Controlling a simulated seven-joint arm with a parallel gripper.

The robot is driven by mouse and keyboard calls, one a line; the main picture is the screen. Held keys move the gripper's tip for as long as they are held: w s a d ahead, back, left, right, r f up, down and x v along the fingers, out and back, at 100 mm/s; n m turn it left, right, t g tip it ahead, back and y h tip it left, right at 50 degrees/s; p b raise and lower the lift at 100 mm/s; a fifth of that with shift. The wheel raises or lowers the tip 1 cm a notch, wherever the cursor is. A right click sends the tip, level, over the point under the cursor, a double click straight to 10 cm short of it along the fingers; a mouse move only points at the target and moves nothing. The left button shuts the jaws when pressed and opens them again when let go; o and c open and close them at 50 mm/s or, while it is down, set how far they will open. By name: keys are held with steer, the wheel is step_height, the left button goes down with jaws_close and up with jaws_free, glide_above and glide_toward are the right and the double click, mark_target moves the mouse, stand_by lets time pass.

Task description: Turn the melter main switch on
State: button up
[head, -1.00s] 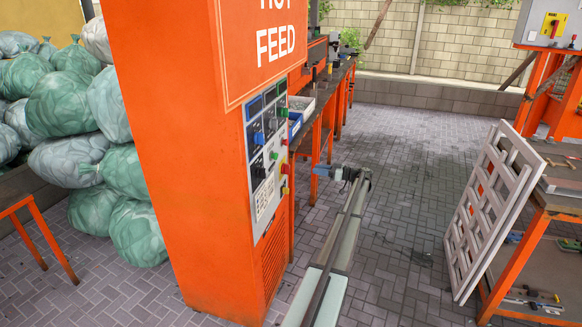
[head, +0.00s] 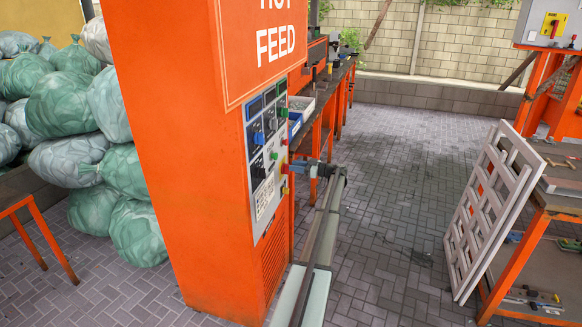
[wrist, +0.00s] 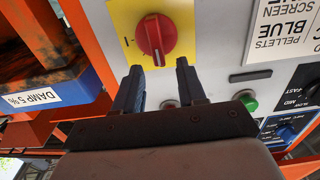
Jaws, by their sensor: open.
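The melter main switch is a red rotary knob (wrist: 155,40) on a yellow plate (wrist: 126,20), high in the middle of the wrist view. Its grip bar carries a white line that points down toward my fingers, and a dark "I" mark shows on the plate to its left. My gripper (wrist: 158,68) is open and empty, its two dark fingertips apart just below the knob, one on each side of the bar's line. Whether they touch it cannot be told. In the head view my gripper (head: 293,167) is at the right edge of the orange melter cabinet's panel (head: 264,165).
A green button (wrist: 248,103) and a blue dial (wrist: 287,133) lie right of my fingers on the panel. A blue bin labelled "DAMP 5 %" (wrist: 75,85) is close on the left.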

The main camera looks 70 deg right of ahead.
mark_target(286, 169)
steer(key=shift+w, duration=1.45)
steer(key=shift+c, duration=0.2)
jaws_close()
